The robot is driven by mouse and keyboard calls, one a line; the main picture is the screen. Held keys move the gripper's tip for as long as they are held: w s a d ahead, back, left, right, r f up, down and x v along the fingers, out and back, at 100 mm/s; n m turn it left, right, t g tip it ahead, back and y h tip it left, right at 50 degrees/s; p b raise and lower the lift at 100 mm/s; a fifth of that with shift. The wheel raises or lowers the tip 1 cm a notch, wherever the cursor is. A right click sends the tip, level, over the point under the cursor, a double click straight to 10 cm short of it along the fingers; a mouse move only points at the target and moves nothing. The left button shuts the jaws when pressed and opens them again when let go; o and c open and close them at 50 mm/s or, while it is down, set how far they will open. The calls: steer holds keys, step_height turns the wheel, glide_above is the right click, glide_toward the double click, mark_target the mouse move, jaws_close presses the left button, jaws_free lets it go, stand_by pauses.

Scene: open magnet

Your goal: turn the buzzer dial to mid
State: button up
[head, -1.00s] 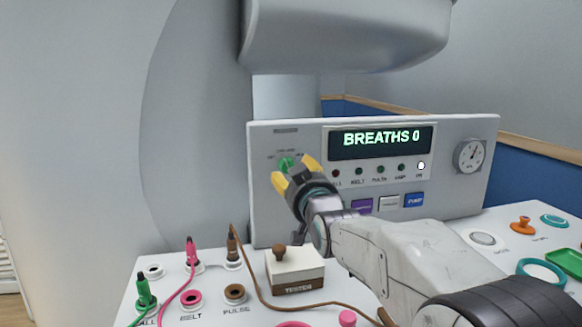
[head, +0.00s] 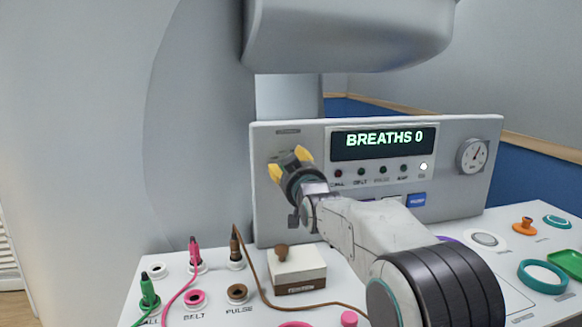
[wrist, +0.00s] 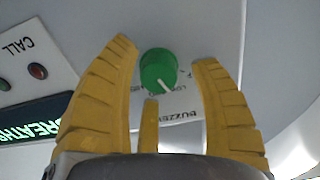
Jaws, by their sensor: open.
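The green buzzer dial (wrist: 157,69) sits on the grey panel, with a white pointer line and a partly covered label reading BUZZER below it in the wrist view. My gripper (wrist: 166,58) is open, its yellow fingers on both sides of the dial, with gaps showing between them and it. I cannot tell whether any finger touches it. In the head view my gripper (head: 289,163) is at the panel's left part and hides the dial. Part of the label is hidden behind a finger, so the exact setting is not readable.
The grey panel (head: 262,200) carries a display (head: 382,140) reading BREATHS 0, a row of lamps, and a round gauge (head: 472,156). Below stand a white tester box (head: 298,270), a brown plug (head: 235,246), a pink plug (head: 194,252) and a green plug (head: 148,290).

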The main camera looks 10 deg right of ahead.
stand_by(0.3)
steer(key=shift+r, duration=0.1)
jaws_close()
stand_by(0.4)
